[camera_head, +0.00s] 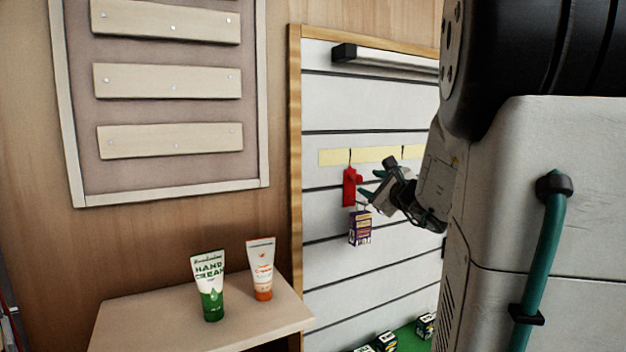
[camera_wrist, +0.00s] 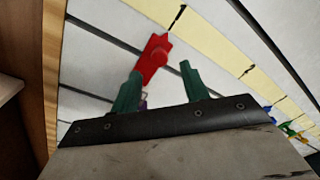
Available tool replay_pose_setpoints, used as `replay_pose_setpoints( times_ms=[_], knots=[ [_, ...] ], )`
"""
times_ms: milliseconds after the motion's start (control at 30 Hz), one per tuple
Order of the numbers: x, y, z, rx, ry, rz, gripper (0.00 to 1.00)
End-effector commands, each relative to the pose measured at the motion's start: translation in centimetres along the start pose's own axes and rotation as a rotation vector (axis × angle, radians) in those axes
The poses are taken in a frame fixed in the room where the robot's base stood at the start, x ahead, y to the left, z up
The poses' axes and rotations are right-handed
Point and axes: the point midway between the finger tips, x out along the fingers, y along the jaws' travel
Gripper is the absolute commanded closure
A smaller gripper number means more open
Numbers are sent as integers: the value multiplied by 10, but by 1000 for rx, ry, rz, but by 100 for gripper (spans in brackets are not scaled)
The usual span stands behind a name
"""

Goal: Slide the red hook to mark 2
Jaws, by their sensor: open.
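The red hook (camera_head: 350,187) is on the white slatted wall panel in the head view, just below a pale yellow strip (camera_head: 371,156) with dark marks. A purple box (camera_head: 360,228) hangs below the hook. My gripper (camera_head: 369,188) is open just right of the hook. I cannot read any mark numbers. My arm hides the strip's right part in the head view.
A shelf (camera_head: 135,320) with two tubes (camera_head: 208,285) stands at lower left. Boxes stand on a green surface (camera_head: 405,340) below. Blue, green and yellow items (camera_wrist: 289,131) show at right in the wrist view.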

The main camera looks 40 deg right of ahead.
Motion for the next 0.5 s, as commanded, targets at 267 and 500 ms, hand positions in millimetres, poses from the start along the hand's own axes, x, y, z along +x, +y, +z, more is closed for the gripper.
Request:
replay_pose_setpoints(
  times_ms=[267, 500],
  knots=[
    [45, 2, 1, 1, -2, 5, 55],
    [68, 2, 1, -2, -2, 4, 55]
  ],
)
